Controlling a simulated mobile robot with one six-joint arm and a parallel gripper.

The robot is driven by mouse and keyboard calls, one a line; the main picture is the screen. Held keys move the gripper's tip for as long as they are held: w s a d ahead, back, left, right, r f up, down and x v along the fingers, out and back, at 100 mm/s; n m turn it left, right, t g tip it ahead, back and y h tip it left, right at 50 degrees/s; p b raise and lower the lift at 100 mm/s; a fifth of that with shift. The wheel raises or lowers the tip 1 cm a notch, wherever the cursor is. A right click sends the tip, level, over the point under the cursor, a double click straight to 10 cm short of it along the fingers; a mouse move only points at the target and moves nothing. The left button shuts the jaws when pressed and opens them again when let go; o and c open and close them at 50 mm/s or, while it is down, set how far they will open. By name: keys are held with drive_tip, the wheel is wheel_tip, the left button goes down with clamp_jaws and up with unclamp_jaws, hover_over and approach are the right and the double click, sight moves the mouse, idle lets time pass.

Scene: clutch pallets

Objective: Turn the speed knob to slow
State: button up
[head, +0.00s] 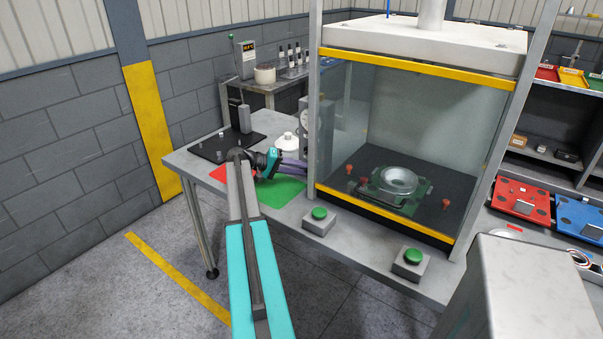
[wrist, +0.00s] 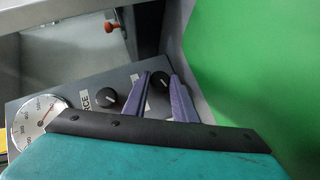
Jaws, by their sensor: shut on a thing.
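A grey control box (head: 318,158) stands on the bench left of the press enclosure. In the wrist view its panel has two black knobs. One knob (wrist: 107,97) sits beside a label ending in "RCE", clear of my gripper. The other knob (wrist: 160,79), taken as the speed knob, is between the purple fingers of my gripper (wrist: 161,82), which are shut on it. Its label is mostly hidden by a finger, and its pointer setting cannot be read. In the head view my gripper (head: 292,167) reaches the box, and the knobs are hidden.
A round gauge (wrist: 40,120) is on the same panel. The glass-fronted press (head: 400,130) stands close on the right. A green mat (head: 277,200) and a red mat (head: 219,173) lie below my arm. A white bottle (head: 286,146) stands behind it. Green buttons (head: 319,213) sit along the front edge.

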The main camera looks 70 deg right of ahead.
drive_tip(key=shift+w+f+n+g, duration=0.1)
drive_tip(key=shift+n+g, duration=0.2)
drive_tip(key=shift+g, duration=0.1)
drive_tip(key=o, duration=1)
